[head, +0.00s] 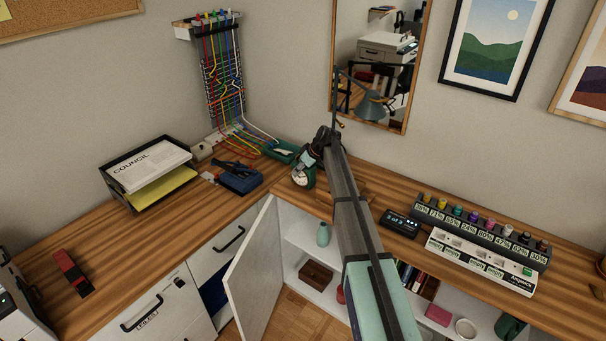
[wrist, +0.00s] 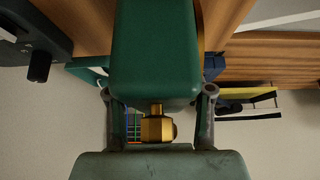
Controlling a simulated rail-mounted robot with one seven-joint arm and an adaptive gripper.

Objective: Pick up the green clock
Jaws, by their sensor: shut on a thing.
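The green clock (head: 303,177) is at the back of the desk near the corner, with its pale round face partly showing in the head view. My gripper (head: 312,160) is at its top, and my arm hides part of the area. In the wrist view the clock's green body (wrist: 155,55) fills the upper middle, with a brass hexagonal knob (wrist: 157,128) on it. My gripper (wrist: 158,98) is shut on the clock, one finger on each side. I cannot tell whether the clock touches the desk.
A green tray (head: 284,153) and a blue device (head: 240,179) are left of the clock. A paper tray (head: 148,173) stands farther left. A small display (head: 400,223) and a rack of bottles (head: 480,231) are at right. A cabinet door (head: 253,272) is open below.

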